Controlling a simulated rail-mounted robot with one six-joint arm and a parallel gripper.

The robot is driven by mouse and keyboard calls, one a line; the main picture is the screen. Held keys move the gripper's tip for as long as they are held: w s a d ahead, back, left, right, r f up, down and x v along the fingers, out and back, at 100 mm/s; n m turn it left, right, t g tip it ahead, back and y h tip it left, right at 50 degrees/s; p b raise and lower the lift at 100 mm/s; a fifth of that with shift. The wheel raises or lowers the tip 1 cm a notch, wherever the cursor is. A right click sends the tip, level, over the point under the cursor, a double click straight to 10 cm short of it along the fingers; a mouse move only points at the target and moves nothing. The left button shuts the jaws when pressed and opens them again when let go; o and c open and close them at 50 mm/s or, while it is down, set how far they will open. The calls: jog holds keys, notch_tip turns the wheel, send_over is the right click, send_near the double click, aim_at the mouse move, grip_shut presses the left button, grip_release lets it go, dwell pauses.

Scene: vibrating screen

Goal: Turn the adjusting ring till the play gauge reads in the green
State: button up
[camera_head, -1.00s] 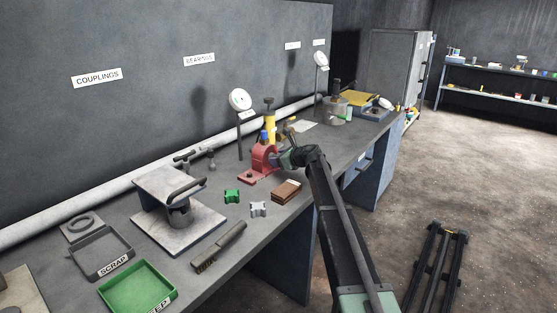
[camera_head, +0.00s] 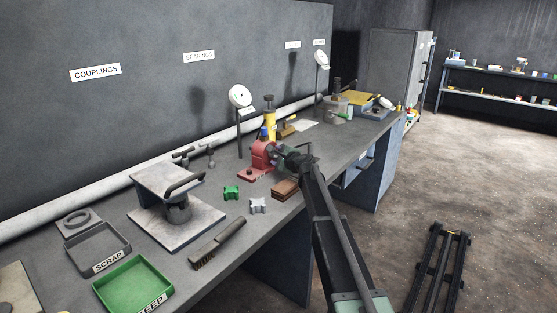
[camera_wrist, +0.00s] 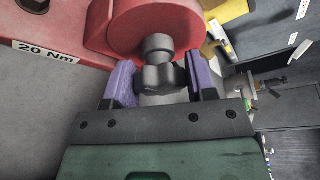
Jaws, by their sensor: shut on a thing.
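The red bearing housing (camera_head: 264,155) stands on the bench; in the wrist view its rounded red body (camera_wrist: 150,22) fills the top. A short grey shaft sticks out of it. The adjusting ring, a dark lobed piece (camera_wrist: 160,78), sits on this shaft. My gripper (camera_wrist: 163,84) is shut on it, one purple finger pad on each side. In the head view my gripper (camera_head: 281,155) is at the right of the housing, and the arm hides the ring. The play gauge, a white round dial (camera_head: 240,95), stands on a post behind the housing. Its reading is too small to tell.
A second white dial (camera_head: 322,58) stands farther back. A yellow bottle-like tool (camera_head: 269,118) is behind the housing. A green block (camera_head: 231,193), a pale block (camera_head: 257,206), a brown block (camera_head: 286,189) and a brush (camera_head: 218,244) lie in front.

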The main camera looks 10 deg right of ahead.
jog(key=shift+f+n+t+b, duration=0.1)
jog(key=shift+n+t+b, duration=0.2)
jog(key=shift+n, duration=0.4)
jog(key=o, duration=0.9)
jog(key=p+v, duration=0.1)
jog(key=v, duration=1)
jog(key=shift+a, duration=0.1)
